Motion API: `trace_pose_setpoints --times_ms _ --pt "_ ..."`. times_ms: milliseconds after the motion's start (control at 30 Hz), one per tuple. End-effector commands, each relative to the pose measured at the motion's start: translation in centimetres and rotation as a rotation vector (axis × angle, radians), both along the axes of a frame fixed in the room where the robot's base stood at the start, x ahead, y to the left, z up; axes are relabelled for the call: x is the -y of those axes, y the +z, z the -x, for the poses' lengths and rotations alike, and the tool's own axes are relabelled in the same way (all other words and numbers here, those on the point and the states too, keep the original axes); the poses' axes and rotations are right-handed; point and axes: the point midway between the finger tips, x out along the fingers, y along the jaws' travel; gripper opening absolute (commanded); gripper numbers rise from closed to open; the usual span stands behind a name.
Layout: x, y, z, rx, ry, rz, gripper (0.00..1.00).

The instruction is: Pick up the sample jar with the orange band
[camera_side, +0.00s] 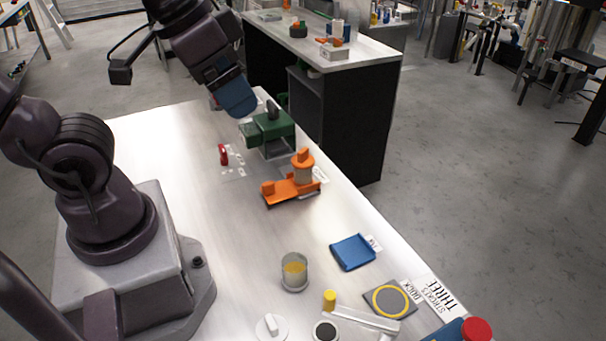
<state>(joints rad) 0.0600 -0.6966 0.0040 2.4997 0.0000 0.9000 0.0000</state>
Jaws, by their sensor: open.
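A clear, round jar (295,274) stands upright on the near middle of the metal table. A yellow-orange patch shows on it, and I cannot tell if this is a band or its contents. My gripper (238,105), with a blue end, is up at the far part of the table, close to a green fixture. It is well away from the jar and open. Its fingertips are not clearly seen, and nothing shows held in it.
The green fixture (270,130) and an orange fixture (291,188) stand between my gripper and the jar. A blue tray (353,252), a yellow-ringed pad (390,300) and a small yellow cylinder (329,299) lie near the jar. The left middle of the table (215,215) is clear.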

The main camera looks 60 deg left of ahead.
Motion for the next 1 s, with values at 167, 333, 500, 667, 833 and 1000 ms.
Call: trace_pose_setpoints --times_ms 167,333,500,667,833,1000 --pt "1.6 -4.8 -1.0 -0.242 -0.101 -0.020 0.86" --pt "1.4 -9.9 -1.7 -0.469 -0.203 -0.157 0.86" --pt "0.0 -14.8 -2.1 -0.662 -0.313 -0.370 0.86" --pt "-2.3 -18.6 -2.4 -0.818 -0.430 -0.624 0.86" --pt "-5.5 -21.3 -3.6 -0.949 -0.574 -0.940 0.86" --pt "-8.7 -22.3 -6.1 -1.052 -0.741 -1.300 0.86"
